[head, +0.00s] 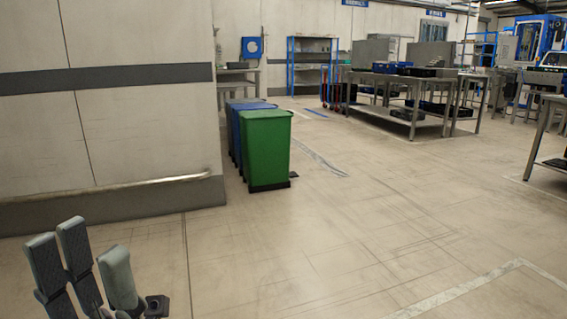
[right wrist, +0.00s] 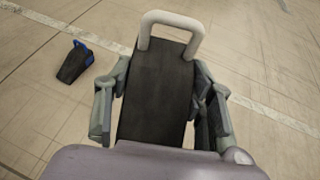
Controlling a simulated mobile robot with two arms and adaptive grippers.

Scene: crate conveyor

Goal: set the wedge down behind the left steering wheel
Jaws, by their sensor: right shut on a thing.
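In the right wrist view, my right gripper (right wrist: 158,102) is shut on the wedge (right wrist: 155,78), a long black block with a pale loop handle at its far end. The fingers grip it from both sides, and its near end is hidden by my own wrist. Floor shows beyond and around it. In the head view, my left gripper (head: 92,272) is at the lower left, its fingers apart with nothing between them. The right gripper, the wedge and any steering wheel do not show in the head view.
A small black and blue object (right wrist: 74,63) lies on the floor left of the wedge. A green bin (head: 266,149) and blue bins (head: 236,130) stand beside the wall (head: 130,120). Metal tables (head: 405,78) stand farther back. The floor in the middle is clear.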

